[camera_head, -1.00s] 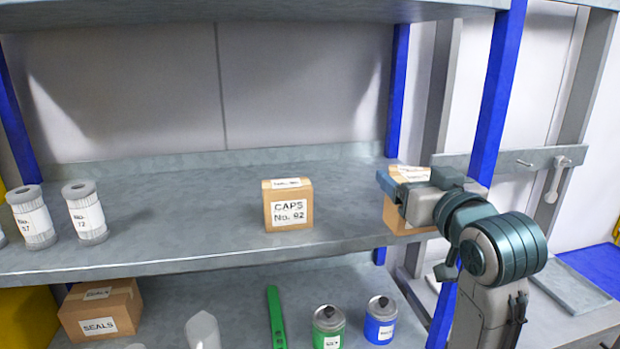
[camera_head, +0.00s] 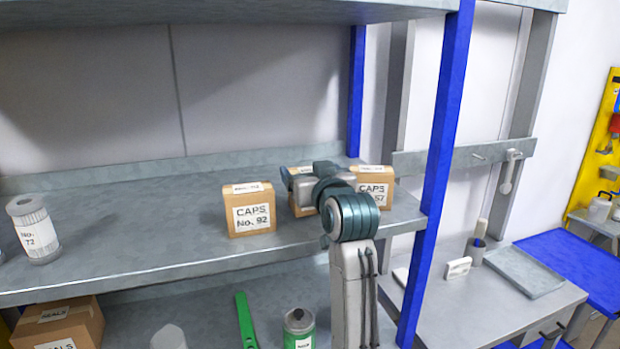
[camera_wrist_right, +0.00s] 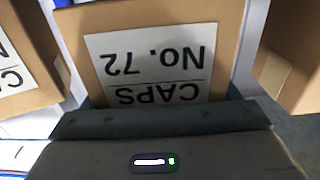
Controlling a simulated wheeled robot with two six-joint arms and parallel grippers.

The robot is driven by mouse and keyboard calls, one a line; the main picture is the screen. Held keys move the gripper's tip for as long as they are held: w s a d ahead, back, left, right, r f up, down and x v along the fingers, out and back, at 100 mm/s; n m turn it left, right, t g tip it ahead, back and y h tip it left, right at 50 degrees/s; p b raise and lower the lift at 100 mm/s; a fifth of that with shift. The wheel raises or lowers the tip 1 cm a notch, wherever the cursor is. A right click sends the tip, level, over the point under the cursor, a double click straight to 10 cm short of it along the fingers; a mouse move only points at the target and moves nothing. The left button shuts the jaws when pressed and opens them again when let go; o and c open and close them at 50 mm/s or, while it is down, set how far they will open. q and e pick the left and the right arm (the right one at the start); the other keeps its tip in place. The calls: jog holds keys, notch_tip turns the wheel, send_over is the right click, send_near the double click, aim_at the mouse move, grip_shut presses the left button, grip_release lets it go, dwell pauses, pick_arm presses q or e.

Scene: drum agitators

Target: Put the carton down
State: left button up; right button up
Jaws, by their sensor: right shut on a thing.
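My right gripper (camera_head: 305,182) is shut on a brown carton (camera_head: 300,208), mostly hidden by the gripper and arm in the head view. In the right wrist view this carton (camera_wrist_right: 225,75) shows a white label, upside down, reading CAPS No. 72. It is over the grey upper shelf (camera_head: 140,232), between two like cartons. I cannot tell whether its base touches the shelf. The carton to its left (camera_head: 249,210) reads CAPS No. 92. The carton to its right (camera_head: 377,185) also reads CAPS; its number is hard to read. My left gripper is not in view.
A white-labelled filter cylinder (camera_head: 36,230) stands at the left of the upper shelf. A blue post (camera_head: 437,165) rises at the shelf's right end. A SEALS carton (camera_head: 60,322) and a green can (camera_head: 299,330) are on the lower shelf. The shelf left of No. 92 is largely clear.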

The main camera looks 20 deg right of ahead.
aim_at(316, 213)
jog(key=shift+s+f, duration=0.1)
jog(key=shift+f, duration=0.45)
jog(key=shift+f, duration=0.2)
jog(key=o, duration=1)
jog(key=shift+r, duration=0.2)
jog(key=s+b, duration=0.2)
jog(key=s, duration=0.1)
jog(key=shift+s+d+f+b, duration=0.1)
jog(key=shift+s+f+b, duration=0.25)
jog(key=shift+s+b, duration=0.05)
jog(key=s+b, duration=0.1)
jog(key=s, duration=0.1)
jog(key=s+b, duration=0.1)
jog(key=s, duration=0.2)
jog(key=s+b, duration=0.1)
jog(key=s, duration=0.2)
jog(key=shift+s+d+r, duration=0.1)
jog(key=shift+d+r, duration=0.05)
jog(key=shift+r, duration=0.15)
